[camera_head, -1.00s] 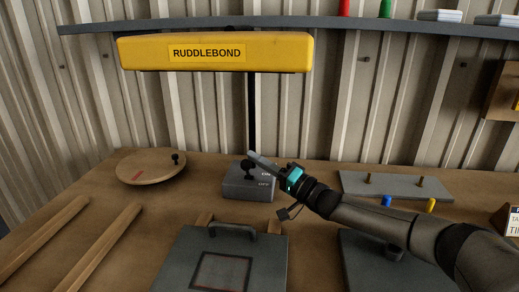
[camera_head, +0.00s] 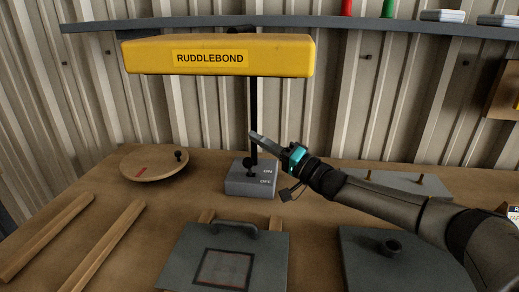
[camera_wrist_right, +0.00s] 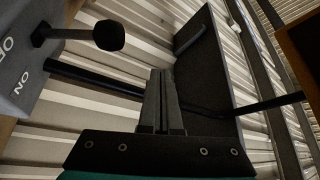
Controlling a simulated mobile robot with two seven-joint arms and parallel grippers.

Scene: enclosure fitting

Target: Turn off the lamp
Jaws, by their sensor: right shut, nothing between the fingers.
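The lamp has a long yellow head (camera_head: 285,55) marked RUDDLEBOND on a black post (camera_head: 253,105). Its grey base (camera_head: 248,188) stands on the bench with ON and OFF lettering. A black ball-knobbed lever (camera_head: 249,162) sticks up near the base's top, left of the ON lettering; the knob (camera_wrist_right: 108,35) also shows in the right wrist view. I cannot tell whether the lamp is lit. My right gripper (camera_head: 255,138) is shut and empty, above the base and the knob and apart from the knob. Its closed fingers (camera_wrist_right: 160,76) point toward the wall in the wrist view. My left gripper is not in view.
A round wooden disc (camera_head: 148,168) with a black knob lies left of the base. Wooden bars (camera_head: 105,245) lie at front left. A grey handled panel (camera_head: 188,255) is in front. Grey plates are at the right, partly behind my arm. A shelf (camera_head: 215,24) runs above.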

